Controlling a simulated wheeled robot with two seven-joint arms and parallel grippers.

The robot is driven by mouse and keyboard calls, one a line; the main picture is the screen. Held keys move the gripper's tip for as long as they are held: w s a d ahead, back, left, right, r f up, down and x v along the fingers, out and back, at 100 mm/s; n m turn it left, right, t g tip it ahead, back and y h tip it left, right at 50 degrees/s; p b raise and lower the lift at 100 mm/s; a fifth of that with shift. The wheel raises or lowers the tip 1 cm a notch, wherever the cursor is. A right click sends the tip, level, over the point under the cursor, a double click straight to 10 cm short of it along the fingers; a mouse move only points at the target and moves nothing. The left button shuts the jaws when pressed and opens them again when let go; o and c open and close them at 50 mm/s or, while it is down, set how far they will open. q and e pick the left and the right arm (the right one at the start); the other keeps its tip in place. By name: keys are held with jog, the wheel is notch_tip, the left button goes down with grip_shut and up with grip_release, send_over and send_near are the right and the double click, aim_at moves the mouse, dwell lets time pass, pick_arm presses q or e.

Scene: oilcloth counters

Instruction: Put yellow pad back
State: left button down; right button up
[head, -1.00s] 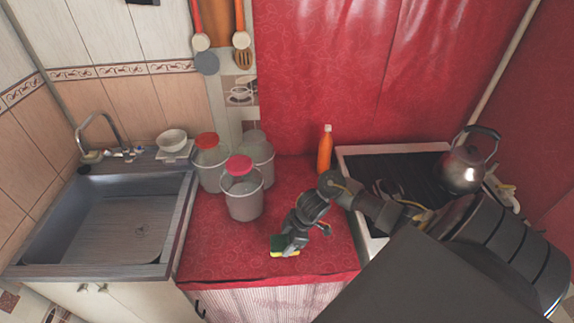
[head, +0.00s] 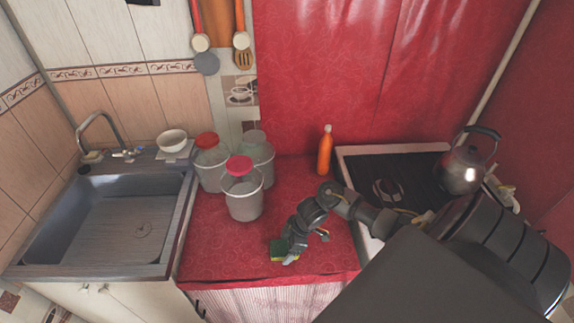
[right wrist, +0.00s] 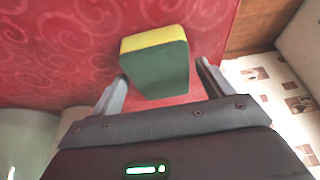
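The yellow pad is a small sponge with a green layer and a yellow layer (head: 277,250). It is at the front of the red counter in the head view. In the right wrist view the pad (right wrist: 157,66) lies between the fingers, its green face toward the camera and its yellow side at the top. My right gripper (head: 290,256) is at the pad, and its fingers (right wrist: 162,88) stand apart on either side with gaps showing. Whether the pad rests fully on the counter is unclear. My left gripper is not in view.
Several pails, some with red lids (head: 240,165), stand on the counter behind the pad. A sink (head: 110,225) is at the left, with a white bowl (head: 172,140) behind it. An orange bottle (head: 325,152) stands beside the stove (head: 400,165), which holds a kettle (head: 462,172).

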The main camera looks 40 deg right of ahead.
jog(key=shift+r, duration=0.25)
jog(key=v, duration=1.1)
jog(key=shift+d+r+p, duration=0.15)
jog(key=shift+r+p, duration=0.25)
jog(key=shift+s, duration=0.1)
